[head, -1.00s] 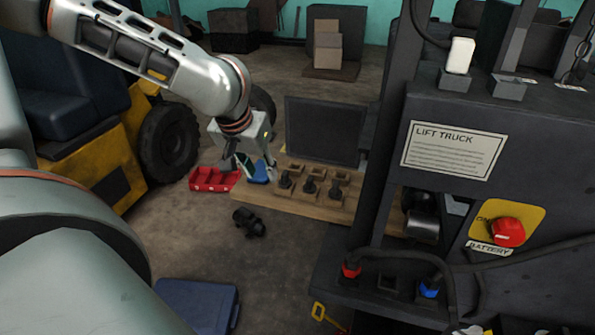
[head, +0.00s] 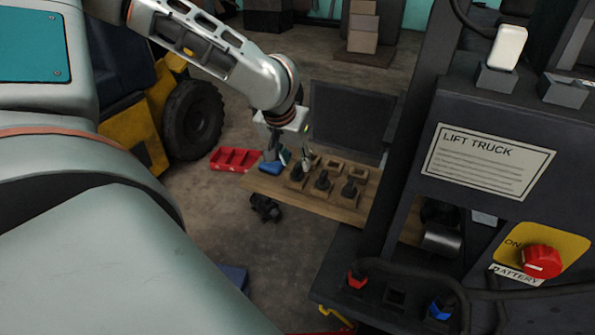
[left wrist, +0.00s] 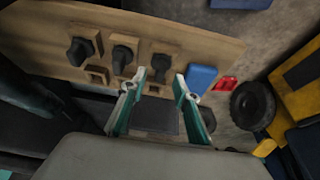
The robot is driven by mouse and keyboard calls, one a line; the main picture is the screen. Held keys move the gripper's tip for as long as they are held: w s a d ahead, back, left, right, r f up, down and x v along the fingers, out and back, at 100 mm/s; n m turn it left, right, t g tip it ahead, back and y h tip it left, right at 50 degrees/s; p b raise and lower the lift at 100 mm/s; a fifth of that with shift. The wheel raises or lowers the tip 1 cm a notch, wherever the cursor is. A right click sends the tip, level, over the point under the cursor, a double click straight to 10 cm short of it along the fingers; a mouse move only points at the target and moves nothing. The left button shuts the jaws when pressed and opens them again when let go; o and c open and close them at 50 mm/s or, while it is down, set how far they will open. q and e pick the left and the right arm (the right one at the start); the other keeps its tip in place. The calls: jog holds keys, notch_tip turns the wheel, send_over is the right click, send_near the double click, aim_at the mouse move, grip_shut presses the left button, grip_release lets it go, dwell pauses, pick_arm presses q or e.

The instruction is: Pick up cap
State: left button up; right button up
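Several dark pieces, which may be the caps, sit in wooden square holders on a wooden board (head: 330,208). In the head view one dark piece (head: 322,181) is in the middle and another (head: 349,190) to its right. In the left wrist view they show as a left piece (left wrist: 80,50), a middle piece (left wrist: 122,56) and a right piece (left wrist: 162,66). My left gripper (head: 288,160) is over the board's left end, by the leftmost piece. In the left wrist view its fingers (left wrist: 160,80) are apart with nothing held between them. My right gripper is out of view.
A blue block (head: 270,168) lies at the board's left end, beside a red tray (head: 233,159). A dark object (head: 265,208) lies on the floor. A dark panel (head: 348,117) stands behind the board. The forklift body (head: 480,110) blocks the right side.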

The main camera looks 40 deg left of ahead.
pick_arm(q)
jog(key=shift+x, duration=0.85)
grip_shut()
jog(key=shift+r, duration=0.1)
